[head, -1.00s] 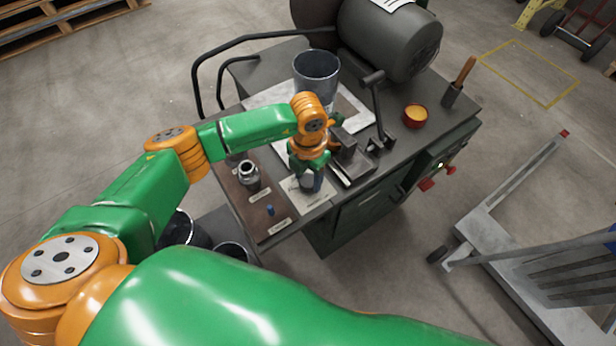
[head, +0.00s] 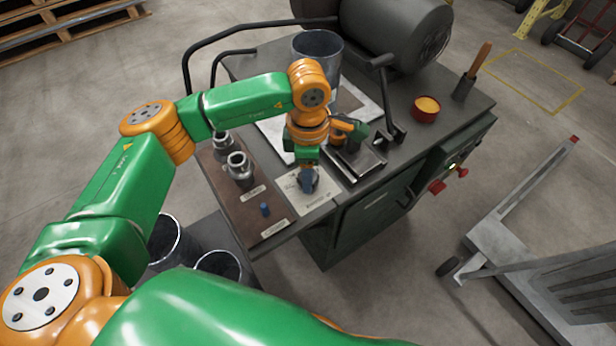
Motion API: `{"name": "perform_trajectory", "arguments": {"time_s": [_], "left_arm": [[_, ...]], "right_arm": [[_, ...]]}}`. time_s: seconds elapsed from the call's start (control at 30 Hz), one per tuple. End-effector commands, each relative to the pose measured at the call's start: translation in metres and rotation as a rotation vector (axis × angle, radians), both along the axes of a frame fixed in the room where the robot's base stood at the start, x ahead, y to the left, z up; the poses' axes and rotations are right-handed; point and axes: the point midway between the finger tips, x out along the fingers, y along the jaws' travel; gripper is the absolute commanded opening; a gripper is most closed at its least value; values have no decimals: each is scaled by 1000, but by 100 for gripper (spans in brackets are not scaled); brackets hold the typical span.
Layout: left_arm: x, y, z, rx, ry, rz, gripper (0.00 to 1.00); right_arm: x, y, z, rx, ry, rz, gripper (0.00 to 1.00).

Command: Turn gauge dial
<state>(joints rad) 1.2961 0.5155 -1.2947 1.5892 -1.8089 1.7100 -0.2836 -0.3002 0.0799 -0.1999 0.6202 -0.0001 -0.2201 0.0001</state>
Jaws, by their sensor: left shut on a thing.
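The gauge dial (head: 308,184) is a small dark blue-grey knob on a pale plate (head: 316,201) at the front of the machine's table. My left gripper (head: 308,167) points down onto the dial and is shut on it. The gripper's fingers and wrist cover the dial's upper part and some of the plate's markings. My right gripper is out of view; only a large green arm link shows at the bottom.
Left of the plate, a brown panel (head: 228,187) carries metal fittings (head: 240,167) and a blue peg (head: 265,209). A metal cylinder (head: 318,50) stands behind my wrist. An orange-filled bowl (head: 425,108) sits to the right. Dark buckets (head: 218,265) stand below the table's left front.

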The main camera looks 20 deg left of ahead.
Motion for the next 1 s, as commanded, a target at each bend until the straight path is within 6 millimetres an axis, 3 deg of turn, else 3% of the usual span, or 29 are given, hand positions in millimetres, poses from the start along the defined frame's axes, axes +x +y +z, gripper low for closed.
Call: {"name": "perform_trajectory", "arguments": {"time_s": [0.03, 0.4, 1.0], "left_arm": [[1, 0, -5, -2, -5, -41, 0], [1, 0, -3, -1, -4, -392, 0], [1, 0, -1, -1, -3, -875, 0]], "right_arm": [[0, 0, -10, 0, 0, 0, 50], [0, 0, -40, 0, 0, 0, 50], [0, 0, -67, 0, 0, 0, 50]]}}
